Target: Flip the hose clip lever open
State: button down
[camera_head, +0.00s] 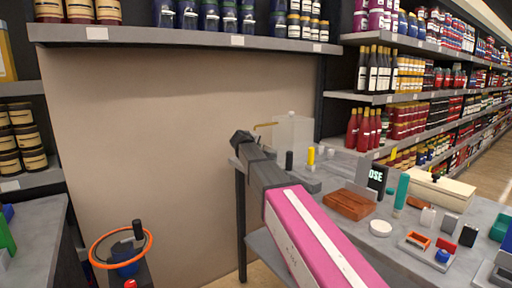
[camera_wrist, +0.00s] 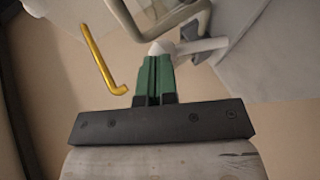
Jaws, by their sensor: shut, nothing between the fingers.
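A yellow bent rod (camera_wrist: 103,60), which may be the clip lever, hangs left of my gripper in the wrist view, apart from the fingers. A thin yellowish rod (camera_head: 265,125) also shows in the head view, beside the translucent container (camera_head: 293,135). My gripper (camera_wrist: 154,60) has green fingers closed together with nothing between them. Its tips are close to a white tube with a rounded end (camera_wrist: 190,48); I cannot tell whether they touch. A grey-green loop (camera_wrist: 172,22) is beyond the tips. In the head view my arm hides part of this area.
The grey table (camera_head: 345,228) holds a brown block (camera_head: 348,204), a white disc (camera_head: 380,228), a teal cylinder (camera_head: 401,190) and a cream box (camera_head: 440,188). An orange ring (camera_head: 92,250) is at lower left. Loaded shelves (camera_head: 180,37) stand behind; the beige wall (camera_head: 150,130) is bare.

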jog(key=shift+r, duration=0.1)
jog(key=shift+r, duration=0.7)
jog(key=shift+s, duration=0.1)
jog(key=v, duration=1.4)
jog(key=shift+r, duration=0.3)
jog(key=shift+d, duration=0.1)
